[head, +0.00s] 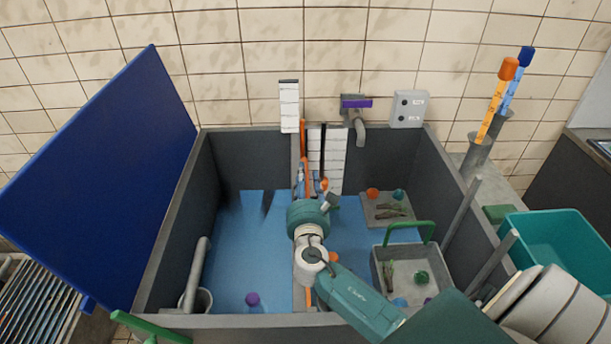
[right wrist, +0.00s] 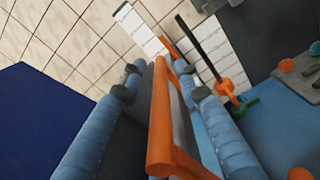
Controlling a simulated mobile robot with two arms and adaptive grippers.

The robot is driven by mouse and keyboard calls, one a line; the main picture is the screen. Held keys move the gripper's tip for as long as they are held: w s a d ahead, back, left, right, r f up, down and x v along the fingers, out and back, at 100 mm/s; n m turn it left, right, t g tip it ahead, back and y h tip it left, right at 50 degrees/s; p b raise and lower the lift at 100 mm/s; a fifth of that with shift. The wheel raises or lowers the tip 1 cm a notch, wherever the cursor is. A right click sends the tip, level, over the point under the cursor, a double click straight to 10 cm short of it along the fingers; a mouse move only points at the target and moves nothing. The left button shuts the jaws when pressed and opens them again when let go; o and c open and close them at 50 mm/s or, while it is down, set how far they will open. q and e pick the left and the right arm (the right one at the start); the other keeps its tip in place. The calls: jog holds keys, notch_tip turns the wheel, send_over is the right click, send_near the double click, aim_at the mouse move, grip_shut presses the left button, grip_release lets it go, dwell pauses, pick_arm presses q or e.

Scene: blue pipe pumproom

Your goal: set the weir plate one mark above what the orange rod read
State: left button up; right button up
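The grey tank has a dividing wall down its middle, with an orange-edged plate, seemingly the weir plate (right wrist: 160,125), along it. My right gripper (head: 312,188) is over this wall. In the right wrist view its two blue fingers (right wrist: 157,78) stand apart on either side of the orange edge, with no clear contact. A white marked board (head: 289,106) stands at the wall's back end. The orange rod (head: 496,102), with a yellow marked length, stands in a grey tube at the back right; its marks are too small to read. My left gripper is not in view.
A second marked board (head: 336,160) stands behind a black rod with an orange float (right wrist: 224,88). A blue-topped rod (head: 518,78) stands by the orange one. A grey basket with green handle (head: 408,235) sits at right. A blue panel (head: 100,180) leans at left.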

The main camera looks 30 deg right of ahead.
jog(key=v, duration=1.1)
